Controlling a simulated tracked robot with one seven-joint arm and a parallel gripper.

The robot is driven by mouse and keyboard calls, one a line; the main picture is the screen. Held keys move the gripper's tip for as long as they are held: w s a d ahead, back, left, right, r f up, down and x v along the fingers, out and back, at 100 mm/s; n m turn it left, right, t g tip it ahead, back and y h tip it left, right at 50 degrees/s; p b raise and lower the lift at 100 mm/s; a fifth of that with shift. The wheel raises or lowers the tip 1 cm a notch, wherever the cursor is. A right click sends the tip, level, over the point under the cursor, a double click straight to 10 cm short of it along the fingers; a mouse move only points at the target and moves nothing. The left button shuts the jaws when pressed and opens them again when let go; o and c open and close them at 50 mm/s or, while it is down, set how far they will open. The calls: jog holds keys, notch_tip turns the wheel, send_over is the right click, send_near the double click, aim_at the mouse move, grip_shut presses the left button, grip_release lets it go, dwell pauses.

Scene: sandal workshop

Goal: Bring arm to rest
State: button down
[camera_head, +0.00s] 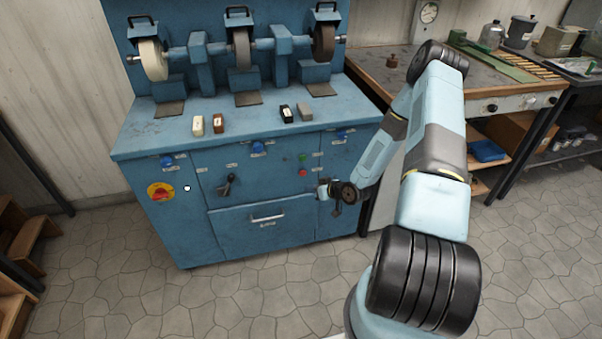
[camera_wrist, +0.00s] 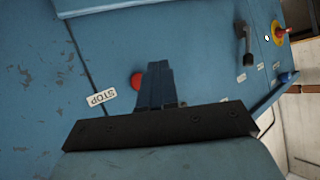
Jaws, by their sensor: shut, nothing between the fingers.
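My arm reaches from the lower right of the head view up and over toward the front of a blue grinding machine (camera_head: 290,160). My gripper (camera_head: 323,190) hangs low before the machine's front panel, right of the drawer handle. In the wrist view my gripper (camera_wrist: 158,70) has its fingers together, with nothing between them. Whether the fingers touch the panel I cannot tell.
The machine carries several wheels and small blocks on its top. A black lever (camera_head: 227,185) and a drawer handle (camera_head: 267,218) stick out of its front. A workbench (camera_head: 482,82) stands at the right, wooden steps (camera_head: 22,238) at the left. The stone floor (camera_head: 225,300) in front is clear.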

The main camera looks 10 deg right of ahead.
jog(key=w+d+r+n+g+h, duration=0.1)
jog(key=d+r+h, duration=0.15)
jog(key=r, duration=0.65)
jog(key=w+d+r+g+h, duration=0.1)
jog(key=d+r+h, duration=0.15)
jog(key=r, duration=0.65)
jog(key=s+d+r+m+g+h, duration=0.1)
jog(key=s+r+h, duration=0.15)
jog(key=r, duration=0.65)
jog(key=s+r+m+h, duration=0.1)
jog(key=s+r, duration=0.2)
jog(key=r, duration=0.6)
jog(key=s+a+r+m, duration=0.2)
jog(key=s+a+r, duration=0.1)
jog(key=s+r, duration=1.05)
jog(key=s+a+r+m, duration=0.1)
jog(key=s+a+r, duration=0.1)
jog(key=s, duration=0.7)
jog(key=s+a+r+g, duration=0.1)
jog(key=s+r, duration=0.3)
jog(key=s, duration=0.5)
jog(key=shift+a+r+m+y, duration=0.2)
jog(key=shift+a+m+y, duration=0.25)
jog(key=shift+a, duration=0.15)
